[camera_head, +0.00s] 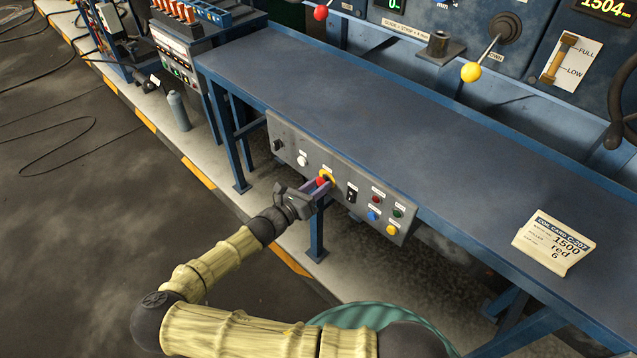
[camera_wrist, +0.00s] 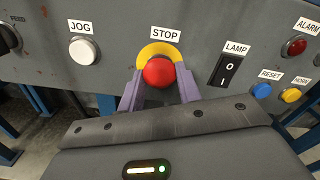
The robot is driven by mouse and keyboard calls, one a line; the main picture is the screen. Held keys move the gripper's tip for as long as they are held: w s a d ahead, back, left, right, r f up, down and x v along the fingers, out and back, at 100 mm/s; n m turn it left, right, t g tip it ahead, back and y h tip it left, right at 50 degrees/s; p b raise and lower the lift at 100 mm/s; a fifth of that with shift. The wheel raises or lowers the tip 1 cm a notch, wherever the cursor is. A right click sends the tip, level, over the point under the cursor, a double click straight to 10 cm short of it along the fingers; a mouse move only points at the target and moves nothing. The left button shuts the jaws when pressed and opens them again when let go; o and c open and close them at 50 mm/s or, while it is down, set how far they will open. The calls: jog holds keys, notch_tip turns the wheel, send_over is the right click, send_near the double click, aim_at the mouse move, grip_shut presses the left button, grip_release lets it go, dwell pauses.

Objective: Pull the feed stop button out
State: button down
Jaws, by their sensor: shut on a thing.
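The red feed stop button (camera_wrist: 159,73) sits on a yellow collar (camera_wrist: 158,50) under the STOP label in the wrist view. It also shows small in the head view (camera_head: 321,181), on the grey control panel (camera_head: 337,197) at the bench's front. My gripper (camera_wrist: 160,92) has its two purple fingers on either side of the red head, shut on it. In the head view my gripper (camera_head: 318,186) reaches the panel from the lower left. The button's stem is hidden behind its head, so I cannot tell how far out it stands.
Beside the button are a white JOG button (camera_wrist: 84,51) to the left and a black LAMP switch (camera_wrist: 227,69) to the right. Blue RESET (camera_wrist: 262,90) and yellow HORN (camera_wrist: 291,95) buttons are farther right.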

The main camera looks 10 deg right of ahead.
jog(key=shift+a, duration=0.1)
jog(key=c, duration=1)
grip_release()
jog(key=shift+o, duration=0.2)
jog(key=b+v, duration=0.1)
jog(key=v, duration=1.6)
jog(key=shift+a+b, duration=0.2)
jog(key=shift+b, duration=0.2)
